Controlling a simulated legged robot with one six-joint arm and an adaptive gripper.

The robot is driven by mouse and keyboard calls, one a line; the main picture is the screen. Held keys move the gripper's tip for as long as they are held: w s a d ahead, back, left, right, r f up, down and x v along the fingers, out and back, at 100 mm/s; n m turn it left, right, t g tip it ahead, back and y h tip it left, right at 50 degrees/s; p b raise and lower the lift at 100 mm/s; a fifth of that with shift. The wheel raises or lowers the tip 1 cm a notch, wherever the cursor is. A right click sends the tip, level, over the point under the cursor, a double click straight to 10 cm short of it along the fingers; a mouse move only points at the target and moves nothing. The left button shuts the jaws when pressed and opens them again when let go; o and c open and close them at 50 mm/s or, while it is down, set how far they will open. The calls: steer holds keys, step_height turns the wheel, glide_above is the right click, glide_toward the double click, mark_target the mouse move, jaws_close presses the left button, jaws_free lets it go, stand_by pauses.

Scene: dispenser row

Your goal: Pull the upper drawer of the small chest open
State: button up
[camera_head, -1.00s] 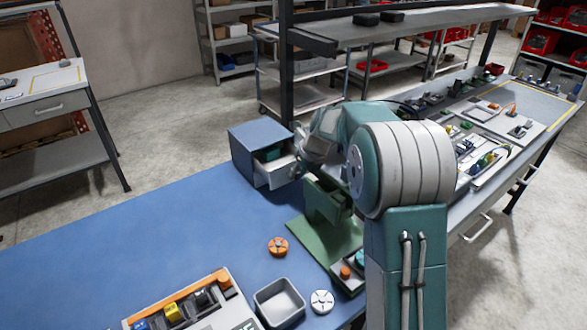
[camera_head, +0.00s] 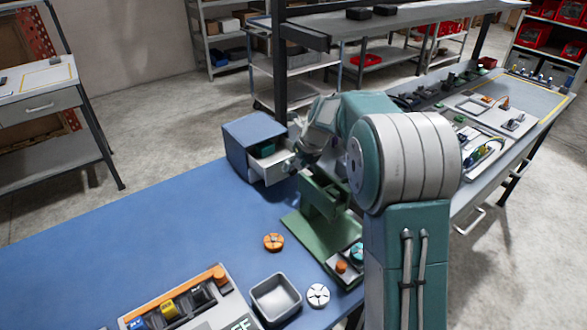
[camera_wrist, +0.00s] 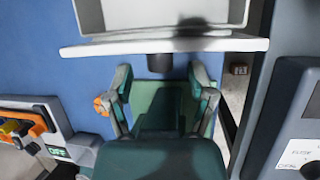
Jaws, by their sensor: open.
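The small blue-grey chest (camera_head: 250,135) stands at the back edge of the blue bench. Its drawer (camera_head: 272,170) is pulled out, with a green item (camera_head: 266,149) inside. I cannot make out a second drawer. In the wrist view the drawer's pale front (camera_wrist: 110,48) spans the top, with a dark knob (camera_wrist: 160,62) at its middle. My gripper (camera_wrist: 161,75) is open, its fingertips apart on either side of the knob and a little below it, with nothing held. In the head view my gripper (camera_head: 300,150) is beside the drawer front, partly hidden by my wrist.
A green stand (camera_head: 325,205) is right beneath my arm. An orange disc (camera_head: 274,242), a grey bin (camera_head: 276,298) and a white disc (camera_head: 318,295) lie nearer on the bench. A dark post (camera_head: 280,60) rises behind the chest. The bench's left part is clear.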

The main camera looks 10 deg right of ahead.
steer(key=v, duration=1)
steer(key=s+a+r+n+h, duration=0.1)
steer(key=s+a+r+n, duration=0.15)
steer(key=s+n, duration=0.6)
steer(key=s+a+r+n+h, duration=0.1)
steer(key=s+a+r+n, duration=0.15)
steer(key=s+n, duration=0.6)
steer(key=s+f+n+t+h, duration=0.1)
steer(key=s+f+n, duration=0.3)
steer(key=s+n, duration=1.1)
steer(key=shift+s+t, duration=0.5)
